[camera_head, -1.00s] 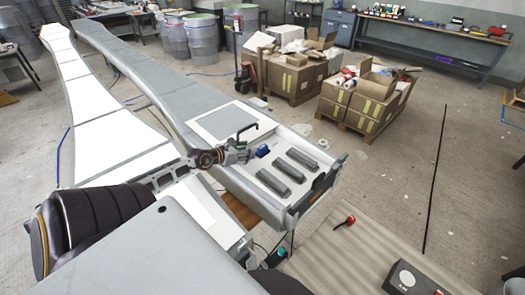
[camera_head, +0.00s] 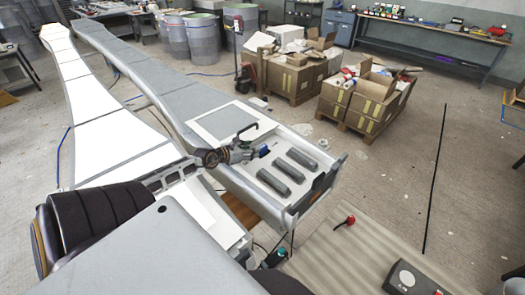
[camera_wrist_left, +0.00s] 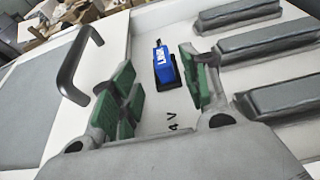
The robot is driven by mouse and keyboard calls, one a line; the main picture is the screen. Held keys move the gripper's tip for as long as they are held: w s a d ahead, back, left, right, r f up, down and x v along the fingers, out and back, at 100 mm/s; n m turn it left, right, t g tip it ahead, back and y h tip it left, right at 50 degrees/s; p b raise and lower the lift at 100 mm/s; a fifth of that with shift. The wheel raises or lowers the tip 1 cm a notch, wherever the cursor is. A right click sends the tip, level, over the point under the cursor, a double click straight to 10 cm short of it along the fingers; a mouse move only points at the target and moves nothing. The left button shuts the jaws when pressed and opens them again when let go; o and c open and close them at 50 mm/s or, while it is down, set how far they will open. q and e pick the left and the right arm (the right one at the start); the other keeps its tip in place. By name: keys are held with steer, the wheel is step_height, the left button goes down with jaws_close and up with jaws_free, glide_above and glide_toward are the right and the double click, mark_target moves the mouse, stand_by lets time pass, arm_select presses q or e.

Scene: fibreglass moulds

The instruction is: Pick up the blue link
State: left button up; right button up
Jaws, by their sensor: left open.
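The blue link (camera_head: 264,151), a small blue block with a white label and a dark tip, lies on the white surface of the mould, left of the grey bars. In the left wrist view the blue link (camera_wrist_left: 165,66) shows between and just beyond the fingers. My left gripper (camera_head: 250,153) is open and empty. Its green-padded fingers (camera_wrist_left: 158,84) point toward the link, one on each side; I cannot tell whether they touch it. In the head view the gripper partly covers the link. My right gripper is not in view.
Several raised grey bars (camera_head: 273,181) lie right of the link. A dark curved handle (camera_wrist_left: 76,68) stands left of the fingers, beside a grey panel (camera_head: 224,122). Boxes on pallets (camera_head: 290,76) stand behind. The floor to the right is mostly clear.

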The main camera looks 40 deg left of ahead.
mark_target(262, 150)
arm_select(q)
steer(key=shift+x, duration=2.5)
steer(key=shift+d, duration=0.1)
steer(key=c, duration=1)
